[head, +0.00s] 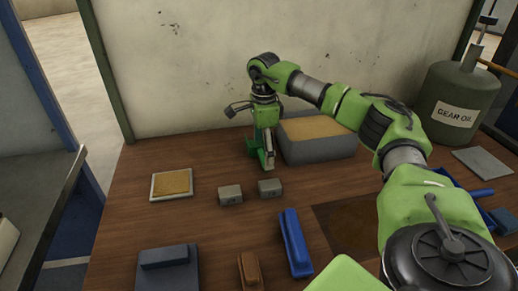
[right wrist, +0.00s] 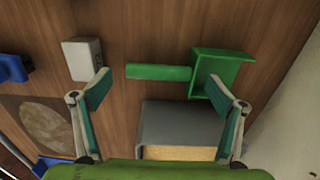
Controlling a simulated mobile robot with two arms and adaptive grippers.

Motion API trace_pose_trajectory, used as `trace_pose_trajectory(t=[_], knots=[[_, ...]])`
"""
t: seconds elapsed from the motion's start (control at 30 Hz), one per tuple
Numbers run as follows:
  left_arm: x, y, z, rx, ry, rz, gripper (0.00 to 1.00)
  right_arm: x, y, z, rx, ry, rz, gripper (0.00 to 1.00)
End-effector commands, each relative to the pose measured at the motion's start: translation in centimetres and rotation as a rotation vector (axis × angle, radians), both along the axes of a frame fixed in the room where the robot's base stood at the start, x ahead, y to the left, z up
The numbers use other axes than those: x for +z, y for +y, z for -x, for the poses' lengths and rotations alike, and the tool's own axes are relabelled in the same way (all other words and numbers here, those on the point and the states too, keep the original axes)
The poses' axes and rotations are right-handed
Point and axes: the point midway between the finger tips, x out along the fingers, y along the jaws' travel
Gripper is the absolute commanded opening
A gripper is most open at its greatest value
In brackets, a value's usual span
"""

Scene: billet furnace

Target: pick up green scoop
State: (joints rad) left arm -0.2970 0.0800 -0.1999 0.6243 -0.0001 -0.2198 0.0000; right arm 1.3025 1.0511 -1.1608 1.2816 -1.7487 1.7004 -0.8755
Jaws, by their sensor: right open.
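The green scoop shows in the right wrist view, with its straight handle (right wrist: 158,72) to the left and its square pan (right wrist: 232,68) to the right. It lies on the wooden table, beside the grey bin. My right gripper (right wrist: 160,88) is open and empty, its two fingers apart, with the scoop handle showing between and beyond the fingertips. In the head view my right gripper (head: 265,157) points down in front of the bin's left end and hides most of the scoop; a dark green part (head: 250,146) shows beside it. My left gripper is not in view.
The grey bin (head: 318,150) with tan filling stands right of the gripper. Two small grey blocks (head: 230,194) (head: 270,188) lie in front. The wall (head: 190,60) is close behind.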

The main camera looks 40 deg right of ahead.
Motion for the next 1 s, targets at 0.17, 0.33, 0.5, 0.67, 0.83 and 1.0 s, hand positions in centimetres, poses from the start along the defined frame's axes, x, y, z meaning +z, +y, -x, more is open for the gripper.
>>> trace_pose_trajectory(t=[0.17,0.33,0.5,0.67,0.83,1.0], knots=[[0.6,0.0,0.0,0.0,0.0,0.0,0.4,-2.3,-0.1,0.2,0.0,0.001,0.0,0.88],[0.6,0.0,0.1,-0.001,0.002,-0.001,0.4,-2.8,-0.1,0.1,0.0,-0.001,0.0,0.88],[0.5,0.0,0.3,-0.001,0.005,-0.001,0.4,-2.8,-0.1,0.1,0.0,-0.001,0.0,0.78],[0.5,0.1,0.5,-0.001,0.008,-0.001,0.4,-2.8,-0.1,0.1,0.0,-0.001,0.0,0.45],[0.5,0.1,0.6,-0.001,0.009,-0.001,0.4,-2.8,-0.1,0.1,0.0,-0.001,0.0,0.44],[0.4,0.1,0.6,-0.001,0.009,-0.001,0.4,-2.6,-0.1,0.0,0.0,-0.002,0.0,0.44]])
